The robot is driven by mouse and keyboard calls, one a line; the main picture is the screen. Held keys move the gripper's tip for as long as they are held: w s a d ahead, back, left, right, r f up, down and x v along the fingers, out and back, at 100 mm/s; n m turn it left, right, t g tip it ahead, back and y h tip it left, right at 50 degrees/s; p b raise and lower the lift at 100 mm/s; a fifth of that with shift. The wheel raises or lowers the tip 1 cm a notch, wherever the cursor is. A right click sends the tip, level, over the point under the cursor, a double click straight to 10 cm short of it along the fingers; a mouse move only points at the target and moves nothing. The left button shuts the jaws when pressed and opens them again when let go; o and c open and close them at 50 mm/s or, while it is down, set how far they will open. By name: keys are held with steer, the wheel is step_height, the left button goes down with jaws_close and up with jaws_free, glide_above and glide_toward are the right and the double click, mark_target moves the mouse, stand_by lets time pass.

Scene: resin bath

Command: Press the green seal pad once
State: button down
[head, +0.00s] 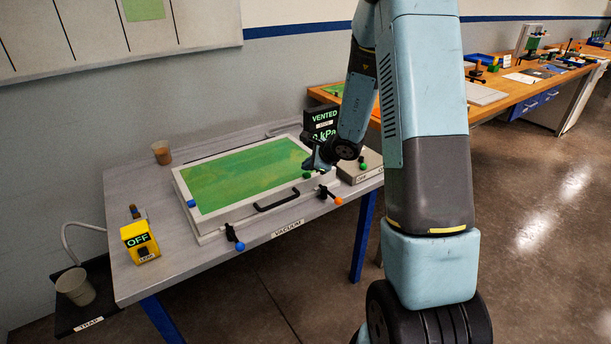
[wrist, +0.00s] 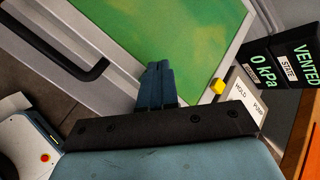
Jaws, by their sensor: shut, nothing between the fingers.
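A small dark green pad (head: 307,175) shows at the right front of the white-framed lid (head: 198,222), just below my gripper. My gripper (head: 315,164) points down over that corner, its fingers closed together and empty. I cannot tell whether its tips touch the pad. In the wrist view my fingers (wrist: 156,72) are together over the lid's edge, and the green pad does not show, perhaps hidden behind them. A yellow pad (wrist: 217,87) sits to their right. A blue pad (head: 191,203) is on the lid's left side.
A black handle (head: 278,200) and clamps with blue (head: 240,246) and orange (head: 338,201) knobs line the front. A display (head: 322,122) reads VENTED, 0 kPa. A green-knobbed valve box (head: 370,173) stands right. A yellow OFF box (head: 139,242) and cup (head: 162,153) are left.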

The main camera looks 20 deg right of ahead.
mark_target(308, 175)
steer(key=shift+f, duration=0.15)
steer(key=shift+f, duration=0.2)
steer(key=shift+f, duration=0.5)
stand_by(1.1)
steer(key=shift+r, duration=0.95)
steer(key=shift+r, duration=2.5)
steer(key=shift+r, duration=0.1)
